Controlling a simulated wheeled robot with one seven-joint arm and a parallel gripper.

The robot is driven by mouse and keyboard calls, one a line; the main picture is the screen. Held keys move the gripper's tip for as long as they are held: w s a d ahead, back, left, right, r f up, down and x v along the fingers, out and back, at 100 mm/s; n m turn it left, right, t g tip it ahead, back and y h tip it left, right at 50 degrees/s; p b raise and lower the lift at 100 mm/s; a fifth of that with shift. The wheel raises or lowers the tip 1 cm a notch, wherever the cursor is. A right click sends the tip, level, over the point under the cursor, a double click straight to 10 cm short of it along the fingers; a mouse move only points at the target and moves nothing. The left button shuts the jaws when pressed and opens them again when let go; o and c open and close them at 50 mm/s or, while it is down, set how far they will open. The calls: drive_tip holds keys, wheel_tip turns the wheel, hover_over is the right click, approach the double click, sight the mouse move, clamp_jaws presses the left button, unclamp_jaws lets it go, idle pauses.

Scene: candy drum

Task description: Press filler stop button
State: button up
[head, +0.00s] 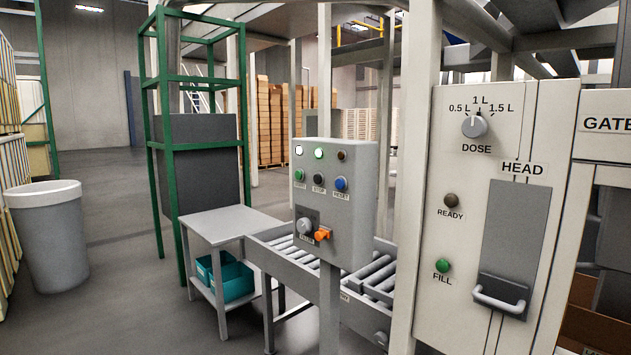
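A grey control box (363,215) stands on a post at the middle of the head view. Its black button (319,179), with a small label that seems to read STOP, sits between a green button (299,175) and a blue button (341,184). Above them are three lamps: the left one (298,150) is bright white, the middle one (319,153) is bright pale green, and the right one (342,155) is dark brown. Below are a grey knob (305,226) and an orange part (323,234). My gripper is not in view.
A roller conveyor (275,250) runs behind the box. A grey table (215,225) with teal bins (233,281) stands left. A white panel (445,310) with a dose dial (474,126) and handle (500,302) stands right. A bin (60,245) is far left. Floor between bin and table is clear.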

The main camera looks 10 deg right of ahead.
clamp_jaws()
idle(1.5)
